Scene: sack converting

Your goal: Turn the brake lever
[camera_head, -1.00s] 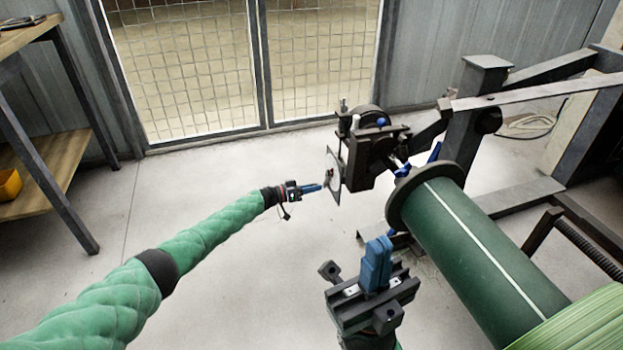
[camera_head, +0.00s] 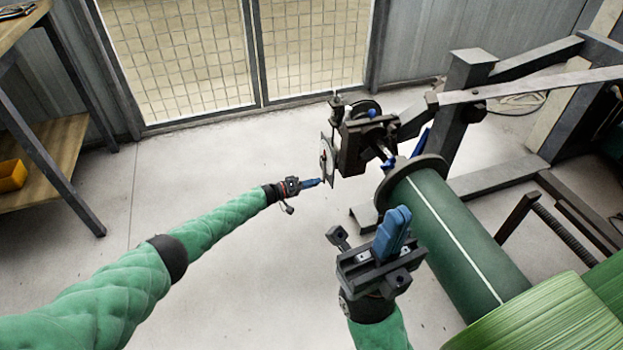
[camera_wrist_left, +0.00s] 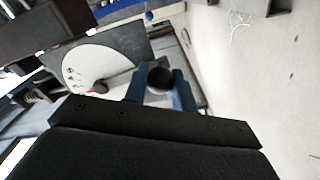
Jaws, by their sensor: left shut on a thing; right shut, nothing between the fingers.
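The brake lever runs from a red pivot (camera_wrist_left: 98,87) across a pale dial plate (camera_wrist_left: 85,65) to a round black knob (camera_wrist_left: 160,78) in the left wrist view. My left gripper (camera_wrist_left: 160,92) is shut on the knob, its blue fingers on either side of it. In the head view, my left gripper (camera_head: 316,183) is at the lower edge of the dial plate (camera_head: 327,160), where the lever itself is too small to make out. My right gripper (camera_head: 396,225) is shut and empty, in front of the green roll, apart from the plate.
The dark brake housing (camera_head: 357,145) sits right behind the plate. A green roll (camera_head: 455,240) with a dark end flange and a steel frame (camera_head: 468,110) fill the right side. A shelf (camera_head: 50,150) stands at the left. The floor between is clear.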

